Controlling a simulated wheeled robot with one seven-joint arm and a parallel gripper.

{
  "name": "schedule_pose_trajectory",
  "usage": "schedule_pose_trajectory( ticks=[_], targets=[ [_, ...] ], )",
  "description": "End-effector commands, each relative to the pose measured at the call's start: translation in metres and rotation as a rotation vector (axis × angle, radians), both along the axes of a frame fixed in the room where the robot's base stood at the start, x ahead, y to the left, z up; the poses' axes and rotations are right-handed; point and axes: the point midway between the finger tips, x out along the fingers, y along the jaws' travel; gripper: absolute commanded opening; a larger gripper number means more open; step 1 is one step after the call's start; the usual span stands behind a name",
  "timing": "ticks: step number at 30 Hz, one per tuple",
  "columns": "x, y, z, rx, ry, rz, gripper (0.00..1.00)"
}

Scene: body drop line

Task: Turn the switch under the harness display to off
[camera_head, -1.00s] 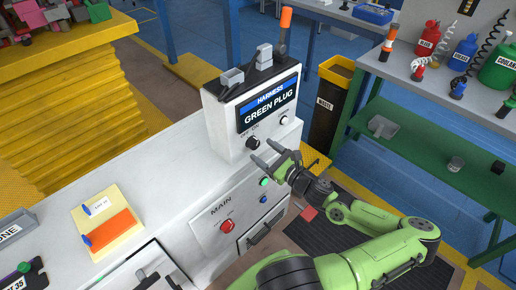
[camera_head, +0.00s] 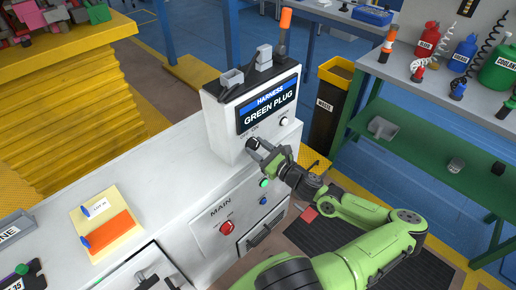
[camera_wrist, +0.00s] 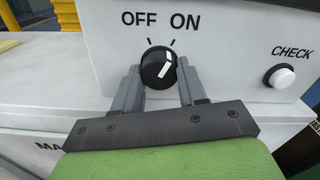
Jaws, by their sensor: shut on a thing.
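The harness display (camera_head: 268,108) reads "HARNESS GREEN PLUG" on the white console box. Below it is the switch, a round black knob (camera_wrist: 157,66) with a white mark. In the wrist view the mark points up and to the right, toward the ON label (camera_wrist: 185,21); the OFF label (camera_wrist: 139,19) is up and to the left. My gripper (camera_head: 257,149) reaches the knob from the front right. Its two grey fingers stand on either side of the knob, shut on it. In the head view the fingers partly hide the knob.
A white CHECK button (camera_wrist: 281,76) sits right of the knob. Below on the MAIN panel are a red button (camera_head: 227,227), a green button (camera_head: 263,183) and a blue button (camera_head: 263,200). A black and yellow waste bin (camera_head: 331,101) stands behind the console to the right.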

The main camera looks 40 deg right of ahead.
Motion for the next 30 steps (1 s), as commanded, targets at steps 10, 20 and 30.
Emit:
schedule_pose_trajectory(
  ticks=[10, 20, 30],
  targets=[
    [0.0003, 0.0000, 0.0001, -0.133, -0.002, 0.002, 0.11],
    [0.0004, -0.0003, 0.0000, -0.419, -0.010, 0.003, 0.11],
    [0.0005, -0.0005, 0.0002, -0.694, -0.020, 0.003, 0.11]
  ],
)
